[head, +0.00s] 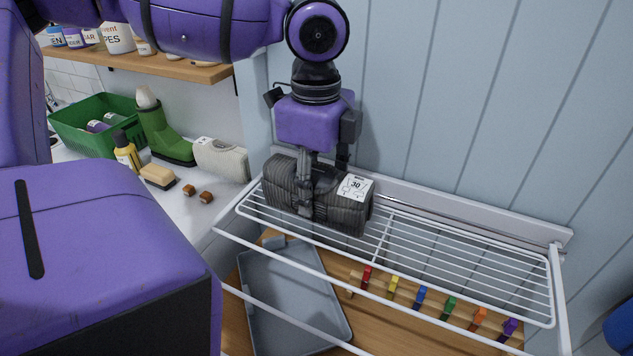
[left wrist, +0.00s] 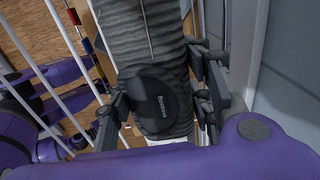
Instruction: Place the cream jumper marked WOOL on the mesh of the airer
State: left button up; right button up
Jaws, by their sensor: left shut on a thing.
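My left gripper (head: 318,192) is shut on a dark grey ribbed folded garment (head: 345,213) with a white tag reading 30. It holds the garment upright at the left end of the white wire mesh of the airer (head: 450,262); I cannot tell whether the garment rests on the wires. The grey garment (left wrist: 150,30) also fills the middle of the left wrist view, between the fingers (left wrist: 160,100). A cream folded garment (head: 222,160) with a small unreadable tag lies on the white counter, left of the gripper and apart from it. My right gripper is not in view.
Below the airer are a grey tray (head: 290,300) and coloured pegs (head: 420,297). The mesh's right part is bare.

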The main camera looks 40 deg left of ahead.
pick_arm(q)
jog(key=o, duration=1.5)
jog(key=shift+o, duration=0.2)
notch_tip(320, 180, up, 12)
jog(key=shift+r+p, duration=0.15)
jog(key=shift+p, duration=0.4)
